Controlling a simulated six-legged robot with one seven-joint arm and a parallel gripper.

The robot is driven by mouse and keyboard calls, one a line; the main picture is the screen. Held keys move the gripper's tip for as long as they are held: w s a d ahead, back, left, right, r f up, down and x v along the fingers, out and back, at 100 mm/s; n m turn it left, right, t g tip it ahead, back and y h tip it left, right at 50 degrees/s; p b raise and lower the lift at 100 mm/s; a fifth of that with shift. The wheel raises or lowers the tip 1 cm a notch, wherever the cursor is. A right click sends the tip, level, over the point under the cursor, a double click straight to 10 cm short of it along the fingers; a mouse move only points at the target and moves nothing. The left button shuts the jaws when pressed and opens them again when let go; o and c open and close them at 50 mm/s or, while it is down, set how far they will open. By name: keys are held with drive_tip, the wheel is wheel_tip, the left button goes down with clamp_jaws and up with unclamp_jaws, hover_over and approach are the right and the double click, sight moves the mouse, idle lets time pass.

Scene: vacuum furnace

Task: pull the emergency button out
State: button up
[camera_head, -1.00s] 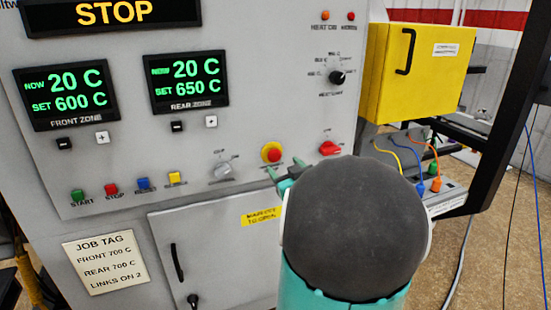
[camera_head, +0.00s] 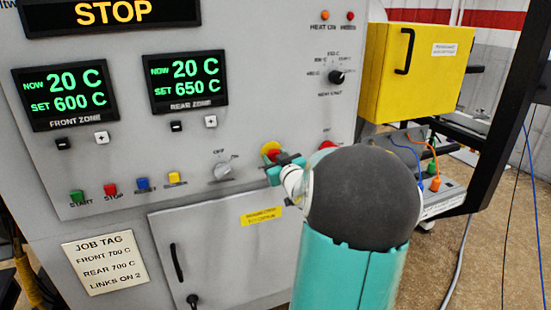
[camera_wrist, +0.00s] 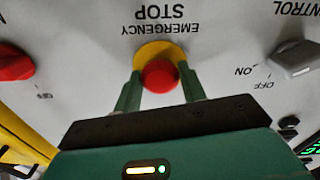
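The emergency button (camera_wrist: 160,76) is a red knob on a yellow round plate, labelled EMERGENCY STOP, and shows upside down in the wrist view. In the head view the button (camera_head: 270,149) is partly covered by my gripper. My gripper (camera_wrist: 160,88) has its two green fingers apart, one on each side of the red knob. A gap seems to show between the knob and each finger, so I cannot see a grip on it. In the head view my gripper (camera_head: 283,164) is right at the panel by the button.
A grey CONTROL switch (camera_wrist: 290,60) and a red knob (camera_wrist: 14,64) flank the button. A yellow box (camera_head: 418,75) and plugged cables (camera_head: 436,183) stand to the right. A cabinet door (camera_head: 210,255) with a job tag (camera_head: 103,262) beside it is below.

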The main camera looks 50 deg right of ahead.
clamp_jaws()
drive_tip(key=shift+s+a, duration=0.35)
drive_tip(key=shift+s, duration=0.25)
drive_tip(key=o, duration=0.7)
unclamp_jaws()
drive_tip(key=o, duration=0.4)
drive_tip(key=shift+s+a, duration=0.1)
drive_tip(key=shift+s, duration=0.1)
drive_tip(key=shift+o, duration=0.3)
drive_tip(key=shift+w, duration=0.15)
drive_tip(key=v, duration=1.3)
drive_tip(key=shift+s+a, duration=0.15)
drive_tip(key=shift+s, duration=0.2)
drive_tip(key=shift+f, duration=0.1)
